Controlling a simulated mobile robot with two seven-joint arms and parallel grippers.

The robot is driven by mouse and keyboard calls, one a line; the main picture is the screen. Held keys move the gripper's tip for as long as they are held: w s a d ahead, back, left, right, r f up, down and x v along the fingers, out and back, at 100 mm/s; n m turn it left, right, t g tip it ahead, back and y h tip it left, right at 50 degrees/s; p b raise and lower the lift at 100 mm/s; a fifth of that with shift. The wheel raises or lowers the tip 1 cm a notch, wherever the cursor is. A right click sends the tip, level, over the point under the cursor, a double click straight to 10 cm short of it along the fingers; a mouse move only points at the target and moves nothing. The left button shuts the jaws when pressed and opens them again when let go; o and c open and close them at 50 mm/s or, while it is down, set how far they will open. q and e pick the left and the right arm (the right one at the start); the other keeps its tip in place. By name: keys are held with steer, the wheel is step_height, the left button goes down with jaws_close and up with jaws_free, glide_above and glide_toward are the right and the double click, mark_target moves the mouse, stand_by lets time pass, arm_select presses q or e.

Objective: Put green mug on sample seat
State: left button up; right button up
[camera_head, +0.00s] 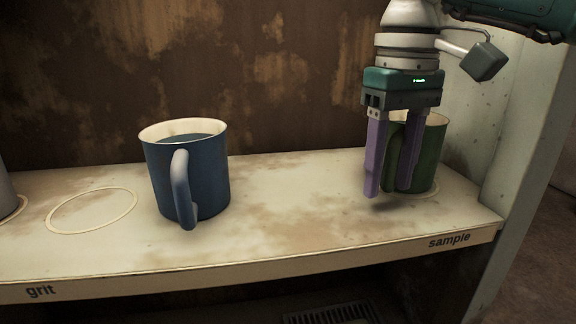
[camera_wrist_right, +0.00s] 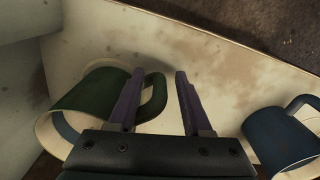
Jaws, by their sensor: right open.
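The green mug (camera_head: 430,158) stands upright at the right end of the shelf, above the front-edge label "sample". Part of a pale ring, the sample seat (camera_head: 436,190), shows at its base. In the right wrist view the green mug (camera_wrist_right: 92,98) is at the left, its handle (camera_wrist_right: 156,96) towards the fingers. My right gripper (camera_head: 388,190) points down in front of the mug, fingers apart. The handle shows between the two fingers (camera_wrist_right: 160,98), not clamped. The fingers hide part of the mug. My left gripper is not in view.
A blue mug (camera_head: 190,180) with dark contents stands mid-left on the shelf (camera_head: 300,215). An empty ring (camera_head: 92,208) lies left of it, and a grey vessel (camera_head: 5,195) is cut off at the left edge. A side wall (camera_head: 500,130) bounds the right. The shelf's middle is clear.

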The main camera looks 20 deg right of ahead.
step_height(320, 180, up, 6)
steer(key=p, duration=0.3)
steer(key=shift+r, duration=0.5)
